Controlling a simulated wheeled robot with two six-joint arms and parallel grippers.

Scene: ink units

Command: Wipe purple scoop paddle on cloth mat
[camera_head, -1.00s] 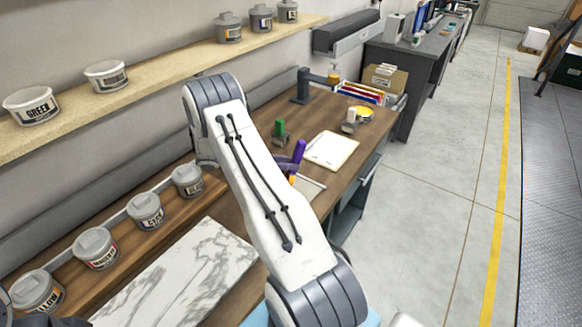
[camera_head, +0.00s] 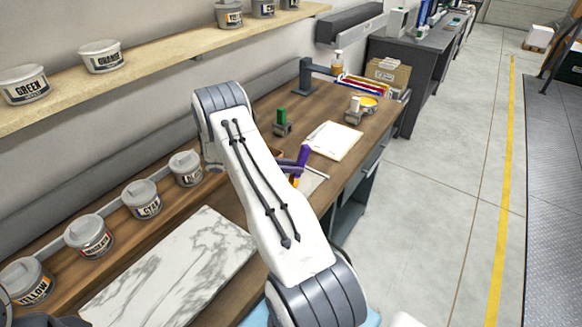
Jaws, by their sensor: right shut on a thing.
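The purple scoop paddle (camera_head: 302,157) shows just right of my right forearm, above the wooden bench, with its upper end tilted up. It moves with my arm, so my right gripper is shut on it. The jaws and the paddle's lower part are mostly hidden behind my white forearm. A light blue patch at the bottom edge (camera_head: 372,318), largely covered by my arm, may be the cloth mat; I cannot tell. My left gripper is not clearly in view.
A marble slab (camera_head: 172,270) lies on the bench at left, beside a row of lidded tubs (camera_head: 142,199). A green-handled tool (camera_head: 281,118) and a pale pad (camera_head: 335,140) are farther back. A shelf (camera_head: 160,68) with tubs runs along the wall.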

